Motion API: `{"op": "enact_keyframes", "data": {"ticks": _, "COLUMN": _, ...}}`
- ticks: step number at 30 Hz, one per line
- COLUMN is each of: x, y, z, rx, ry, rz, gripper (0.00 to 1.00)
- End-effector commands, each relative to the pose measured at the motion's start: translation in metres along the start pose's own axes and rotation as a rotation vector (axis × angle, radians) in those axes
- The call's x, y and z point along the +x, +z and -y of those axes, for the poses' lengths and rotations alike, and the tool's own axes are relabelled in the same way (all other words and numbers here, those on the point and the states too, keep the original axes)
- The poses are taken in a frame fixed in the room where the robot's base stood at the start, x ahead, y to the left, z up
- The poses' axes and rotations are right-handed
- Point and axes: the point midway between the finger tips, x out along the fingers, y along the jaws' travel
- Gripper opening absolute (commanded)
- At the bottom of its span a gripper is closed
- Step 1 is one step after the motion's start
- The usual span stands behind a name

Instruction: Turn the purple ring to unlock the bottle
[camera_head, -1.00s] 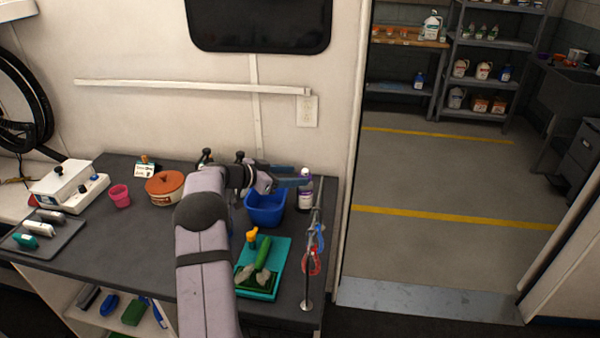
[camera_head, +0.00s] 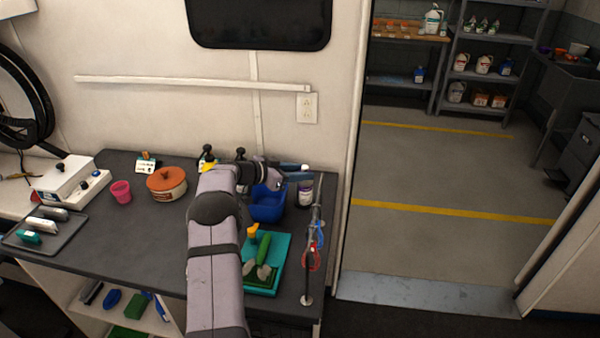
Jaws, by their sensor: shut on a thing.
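The bottle (camera_head: 306,194) stands upright near the right back edge of the dark counter, in the head view. It is pale with a purple band on its body and a white top. My gripper (camera_head: 300,174) reaches in from the left and is shut at the bottle's upper part, where the purple ring (camera_head: 307,182) sits. The fingers cover much of the neck, and the ring is too small to tell how far it is turned.
A blue bin (camera_head: 268,213) stands just left of the bottle. A teal tray (camera_head: 262,291) with green tools lies in front. A metal rail with red and blue loops (camera_head: 312,259) stands at the right edge. An orange lidded pot (camera_head: 167,190) and pink cup (camera_head: 121,192) are left.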

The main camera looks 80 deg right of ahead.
Motion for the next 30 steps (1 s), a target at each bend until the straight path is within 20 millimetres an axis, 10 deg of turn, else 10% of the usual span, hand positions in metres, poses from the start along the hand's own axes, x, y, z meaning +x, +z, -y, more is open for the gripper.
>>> {"op": "enact_keyframes", "data": {"ticks": 30, "x": 0.0032, "y": 0.0064, "z": -0.0062, "rx": -0.102, "ry": -0.258, "rz": -0.001, "gripper": 0.11}}
